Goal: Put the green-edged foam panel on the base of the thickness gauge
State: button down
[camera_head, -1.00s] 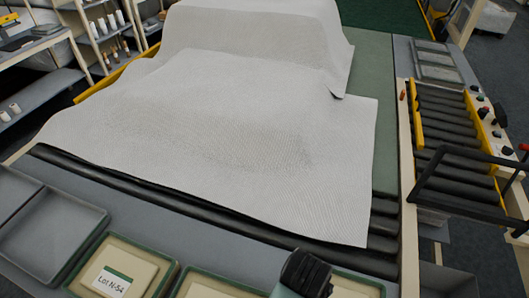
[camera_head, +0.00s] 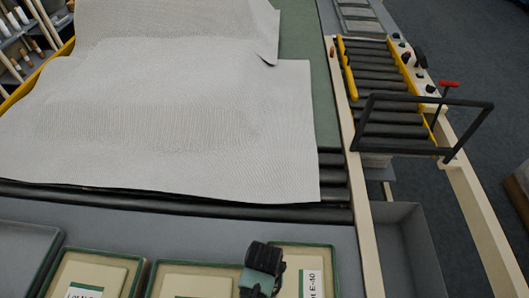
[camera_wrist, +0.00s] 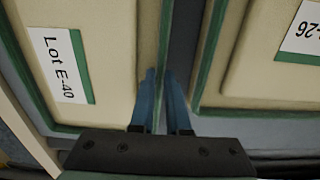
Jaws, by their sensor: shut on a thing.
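A cream, green-edged piece labelled Lot E-40 (camera_head: 290,258) lies at the front of the table, just right of my gripper (camera_head: 262,285). It fills the left of the wrist view (camera_wrist: 110,35). My gripper's blue fingers (camera_wrist: 161,75) stand either side of its green edge, and they are shut on that edge. Whether this is a loose panel or a tray rim is hard to tell. A similar green-edged piece (camera_wrist: 215,60), its label ending in 26, lies to the right in the wrist view, across a narrow dark gap. I cannot make out the thickness gauge.
Another green-edged piece, its label partly cut off, (camera_head: 108,270) lies front left beside an empty grey tray (camera_head: 25,245). White wadding (camera_head: 180,130) covers the table behind black rollers (camera_head: 335,190). A roller conveyor with a black frame (camera_head: 390,110) stands at the right, above a grey bin (camera_head: 405,240).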

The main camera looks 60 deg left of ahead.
jog(key=shift+f, duration=0.15)
jog(key=c, duration=0.9)
grip_release()
notch_tip(320, 180, up, 12)
jog(key=b, duration=0.1)
jog(key=shift+r, duration=0.2)
